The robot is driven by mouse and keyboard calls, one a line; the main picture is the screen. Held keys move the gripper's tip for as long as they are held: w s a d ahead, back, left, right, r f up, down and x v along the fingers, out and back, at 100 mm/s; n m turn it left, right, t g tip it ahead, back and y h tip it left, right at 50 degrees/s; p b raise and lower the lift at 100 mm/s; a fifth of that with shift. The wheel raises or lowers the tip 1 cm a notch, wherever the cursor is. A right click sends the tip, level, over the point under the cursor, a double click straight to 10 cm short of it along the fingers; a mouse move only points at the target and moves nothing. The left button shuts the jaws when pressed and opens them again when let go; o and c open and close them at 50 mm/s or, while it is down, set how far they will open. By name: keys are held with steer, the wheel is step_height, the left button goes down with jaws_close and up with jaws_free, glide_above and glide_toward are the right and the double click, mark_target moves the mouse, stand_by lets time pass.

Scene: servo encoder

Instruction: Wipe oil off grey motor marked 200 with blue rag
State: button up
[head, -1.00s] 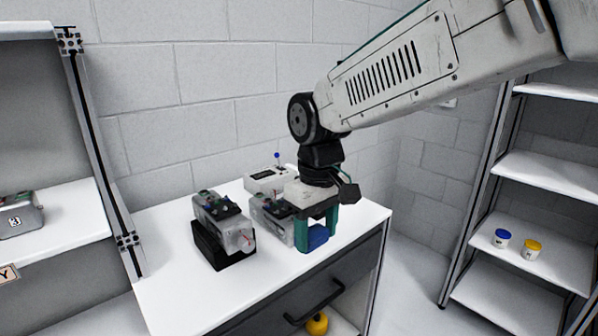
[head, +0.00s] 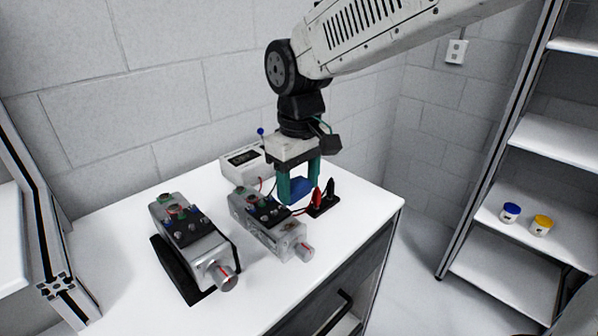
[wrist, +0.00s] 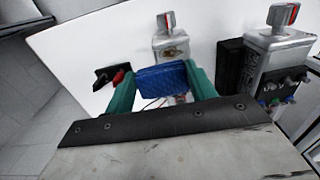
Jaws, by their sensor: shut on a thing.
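My gripper (head: 299,188) is shut on a folded blue rag (head: 301,187), which also shows between the green fingers in the wrist view (wrist: 164,80). Two grey motors stand on the white table. The right motor (head: 272,226) is just left of and in front of the rag; in the wrist view it is partly hidden behind the rag, with a brownish smear on its housing (wrist: 175,52). I cannot read a 200 on either motor. The rag looks apart from the motors, above the table.
A white meter box (head: 240,160) stands behind the right motor. A black stand with red and black probes (head: 324,204) is close right of the rag, with wires toward the motor. Blue (head: 510,213) and yellow (head: 541,225) jars sit on the right shelf. The table's front left is clear.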

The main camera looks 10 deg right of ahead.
mark_target(299, 199)
steer(key=shift+f, duration=3.15)
steer(key=shift+a+f, duration=0.15)
steer(key=shift+f, duration=0.15)
steer(key=shift+c, duration=0.3)
steer(key=shift+s+a+f, duration=0.1)
steer(key=shift+s+a, duration=0.6)
steer(key=shift+a, duration=0.2)
steer(key=shift+s+a+f, duration=0.15)
steer(key=shift+a, duration=0.05)
steer(key=shift+s+a, duration=0.35)
steer(key=shift+a, duration=0.15)
steer(key=shift+w+d, duration=0.5)
steer(key=shift+d, duration=0.3)
steer(key=shift+w+d, duration=0.5)
steer(key=shift+d, duration=0.25)
steer(key=shift+w+d+r, duration=0.2)
steer(key=shift+w, duration=0.05)
step_height(299, 199, up, 2)
steer(key=shift+s+r, duration=0.15)
steer(key=shift+r, duration=2.8)
